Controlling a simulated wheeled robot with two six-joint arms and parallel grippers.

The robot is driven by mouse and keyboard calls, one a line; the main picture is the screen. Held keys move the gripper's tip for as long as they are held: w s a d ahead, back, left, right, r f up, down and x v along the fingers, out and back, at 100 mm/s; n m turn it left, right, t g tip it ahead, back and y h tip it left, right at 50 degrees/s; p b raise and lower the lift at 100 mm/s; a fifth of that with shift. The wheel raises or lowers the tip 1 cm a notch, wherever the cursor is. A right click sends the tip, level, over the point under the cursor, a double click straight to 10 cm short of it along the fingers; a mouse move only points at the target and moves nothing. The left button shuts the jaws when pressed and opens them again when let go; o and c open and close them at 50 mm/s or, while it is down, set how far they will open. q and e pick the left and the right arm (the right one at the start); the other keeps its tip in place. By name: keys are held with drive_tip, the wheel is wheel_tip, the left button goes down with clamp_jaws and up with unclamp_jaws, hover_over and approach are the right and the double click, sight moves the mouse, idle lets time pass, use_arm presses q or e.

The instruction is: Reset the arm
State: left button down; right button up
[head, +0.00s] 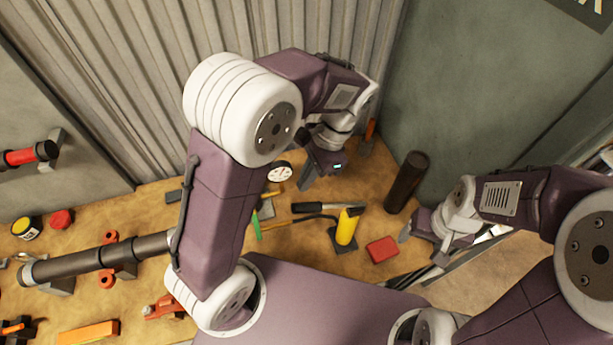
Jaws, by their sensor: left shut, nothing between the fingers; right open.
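My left arm (218,215) rises from my body at the bottom and bends over to the right at its white elbow. My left gripper (306,182) hangs above the bench near the gauge, its fingers shut and empty. My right arm (530,195) comes in from the right edge, bent, with its wrist turned to the left. My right gripper (420,248) is open and empty, over the right side of the bench beside the red block. Neither gripper visibly touches an object.
The bench (300,260) holds a yellow cylinder (346,226), a red block (382,249), a dark upright cylinder (406,182), a round gauge (279,171) and a grey pipe (95,259) at left. A corrugated wall (110,80) and a green panel (480,80) stand behind.

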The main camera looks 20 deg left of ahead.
use_arm(q)
drive_tip(key=shift+w+d+r, duration=0.1)
drive_tip(key=shift+d+r, duration=0.15)
drive_tip(key=shift+r, duration=0.1)
